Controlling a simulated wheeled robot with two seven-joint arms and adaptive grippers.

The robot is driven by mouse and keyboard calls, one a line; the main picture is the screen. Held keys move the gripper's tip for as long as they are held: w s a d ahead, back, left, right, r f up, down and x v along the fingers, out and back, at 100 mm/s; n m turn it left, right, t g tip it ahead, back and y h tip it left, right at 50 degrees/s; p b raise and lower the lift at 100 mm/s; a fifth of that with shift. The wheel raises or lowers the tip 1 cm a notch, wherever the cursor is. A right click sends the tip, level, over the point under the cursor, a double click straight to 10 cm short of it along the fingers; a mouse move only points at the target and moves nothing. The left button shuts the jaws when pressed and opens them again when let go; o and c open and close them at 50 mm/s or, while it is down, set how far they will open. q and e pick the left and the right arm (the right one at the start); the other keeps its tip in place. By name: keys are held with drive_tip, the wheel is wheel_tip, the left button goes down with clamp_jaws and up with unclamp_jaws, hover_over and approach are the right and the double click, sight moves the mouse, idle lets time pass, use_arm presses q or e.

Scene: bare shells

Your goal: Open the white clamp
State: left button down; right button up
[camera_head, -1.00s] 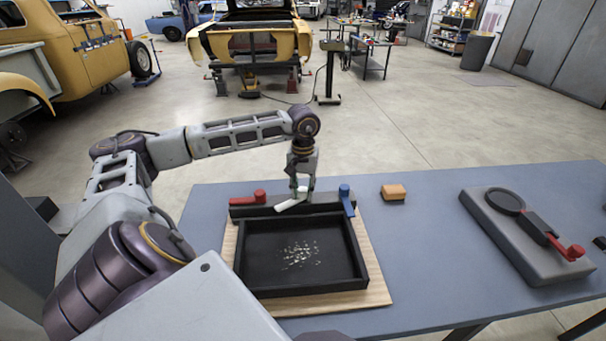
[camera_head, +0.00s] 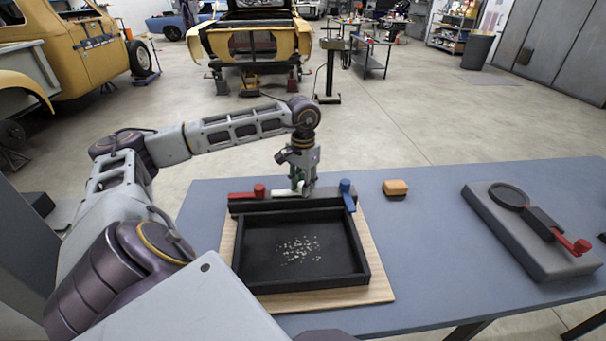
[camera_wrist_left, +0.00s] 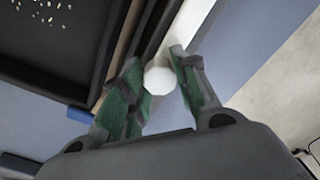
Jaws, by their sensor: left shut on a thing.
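The white clamp (camera_head: 281,193) sits on the dark bar at the back of the black tray (camera_head: 364,270), between a red clamp (camera_head: 248,194) and a blue clamp (camera_head: 347,194). Its lever now lies roughly along the bar. My left gripper (camera_head: 301,190) reaches down over it from behind and is shut on its knob. In the left wrist view the white knob (camera_wrist_left: 159,80) is between the two green-padded fingers (camera_wrist_left: 160,92), and part of the white lever (camera_wrist_left: 190,25) extends away. The fingers hide part of the clamp in the head view. My right gripper is not in view.
The tray rests on a wooden board (camera_head: 381,288) on the blue-grey table (camera_head: 430,280) and holds many small pale bits. A grey block with a black ring and red handle (camera_head: 530,235) lies farther right.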

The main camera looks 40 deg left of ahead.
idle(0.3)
use_arm(q)
drive_tip(key=c, duration=1.1)
unclamp_jaws()
drive_tip(key=shift+o, duration=0.2)
drive_tip(key=shift+r, duration=0.1)
wheel_tip(320, 180, up, 12)
idle(0.4)
